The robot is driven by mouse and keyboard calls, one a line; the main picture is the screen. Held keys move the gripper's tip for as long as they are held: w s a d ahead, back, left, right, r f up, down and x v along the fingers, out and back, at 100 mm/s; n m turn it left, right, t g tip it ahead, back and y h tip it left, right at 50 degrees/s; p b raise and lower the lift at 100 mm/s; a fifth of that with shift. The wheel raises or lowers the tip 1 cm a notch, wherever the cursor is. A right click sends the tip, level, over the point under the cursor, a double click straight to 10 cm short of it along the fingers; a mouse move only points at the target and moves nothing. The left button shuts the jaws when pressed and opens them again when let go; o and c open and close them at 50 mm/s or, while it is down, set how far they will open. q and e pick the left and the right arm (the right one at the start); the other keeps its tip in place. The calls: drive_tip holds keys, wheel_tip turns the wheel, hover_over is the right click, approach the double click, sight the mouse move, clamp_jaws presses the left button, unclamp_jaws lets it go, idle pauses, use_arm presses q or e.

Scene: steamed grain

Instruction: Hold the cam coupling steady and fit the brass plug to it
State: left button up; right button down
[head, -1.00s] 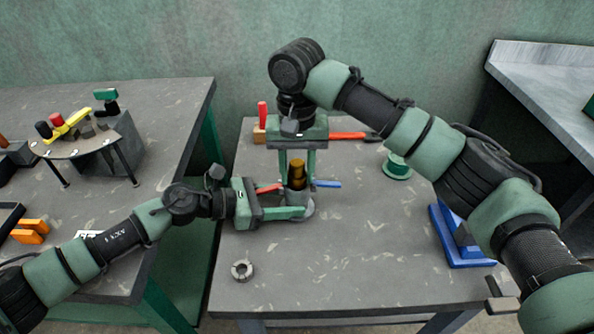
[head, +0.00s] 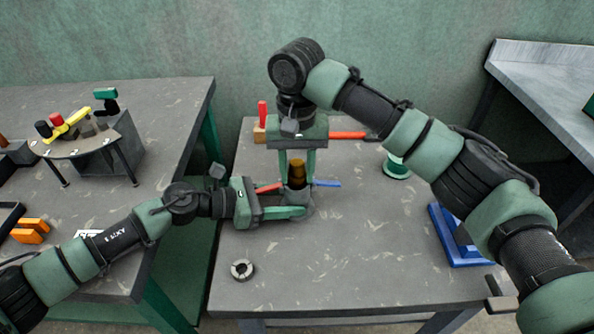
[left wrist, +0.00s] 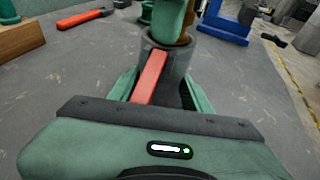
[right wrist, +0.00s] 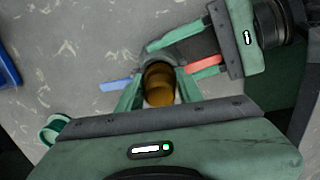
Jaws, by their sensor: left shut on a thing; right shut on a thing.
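The cam coupling (head: 300,198) is a grey upright cylinder on the middle table, with a red lever (right wrist: 203,63) on one side and a blue lever (head: 327,183) on the other. My left gripper (head: 297,207) is shut on its body from the left, low over the table. The red lever also shows in the left wrist view (left wrist: 150,75). My right gripper (head: 297,177) points straight down from above, shut on the brass plug (head: 297,171). The plug is upright at the coupling's mouth. Its lower end is hidden, so how deep it sits cannot be told.
A grey ring (head: 242,270) lies near the front left of this table. A green spool (head: 397,167) and a blue stand (head: 458,237) are to the right. A red-handled tool (head: 348,135) lies behind my right gripper. The front middle of the table is clear.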

sight(297, 162)
use_arm(q)
drive_tip(key=shift+r, duration=0.1)
use_arm(e)
drive_tip(key=shift+r, duration=0.1)
drive_tip(key=c, duration=0.8)
unclamp_jaws()
drive_tip(key=shift+c, duration=0.2)
wheel_tip(297, 162, up, 12)
use_arm(q)
drive_tip(key=o, duration=1)
drive_tip(key=shift+o, duration=0.2)
